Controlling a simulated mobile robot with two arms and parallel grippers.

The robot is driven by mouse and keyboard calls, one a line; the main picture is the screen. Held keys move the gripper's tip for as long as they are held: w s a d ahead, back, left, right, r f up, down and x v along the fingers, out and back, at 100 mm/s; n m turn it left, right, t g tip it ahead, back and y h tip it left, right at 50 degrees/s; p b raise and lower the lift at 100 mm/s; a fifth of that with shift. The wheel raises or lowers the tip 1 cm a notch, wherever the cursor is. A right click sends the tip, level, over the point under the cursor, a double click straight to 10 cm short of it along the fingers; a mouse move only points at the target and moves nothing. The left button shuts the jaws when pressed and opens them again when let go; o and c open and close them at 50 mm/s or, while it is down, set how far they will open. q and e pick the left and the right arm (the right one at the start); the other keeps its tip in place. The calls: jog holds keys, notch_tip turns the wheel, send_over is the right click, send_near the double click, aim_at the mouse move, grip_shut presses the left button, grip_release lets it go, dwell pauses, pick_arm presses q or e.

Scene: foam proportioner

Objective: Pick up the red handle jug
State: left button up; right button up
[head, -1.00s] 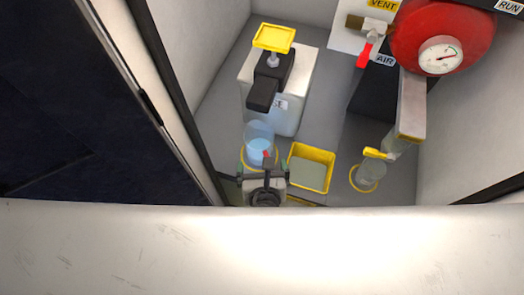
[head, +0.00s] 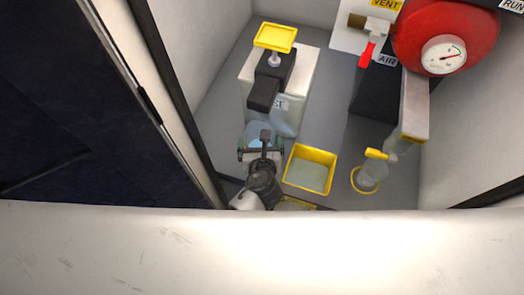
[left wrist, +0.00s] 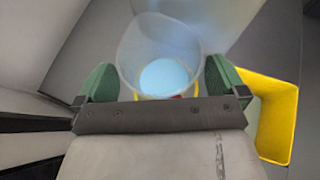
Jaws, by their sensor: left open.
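The red handle jug (head: 258,132) is a clear cup with pale blue liquid, standing in front of the white container. My left gripper (head: 261,149) is at its near side and hides its lower part in the head view. In the left wrist view the jug (left wrist: 160,45) stands between the two green fingers of the left gripper (left wrist: 160,68), with visible gaps on both sides. The fingers are open. Only a sliver of red handle (left wrist: 177,97) shows above the gripper's dark bar. My right gripper is not in view.
A yellow tray (head: 311,155) stands close to the right of the jug. A white container with a yellow-topped pump (head: 274,38) stands behind it. A clear jug with a yellow handle (head: 371,173) stands farther right, below a red drum (head: 445,30). A pale ledge (head: 300,250) crosses the front.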

pick_arm(q)
jog(key=shift+c, duration=0.2)
jog(key=shift+r, duration=0.1)
jog(key=c, duration=1)
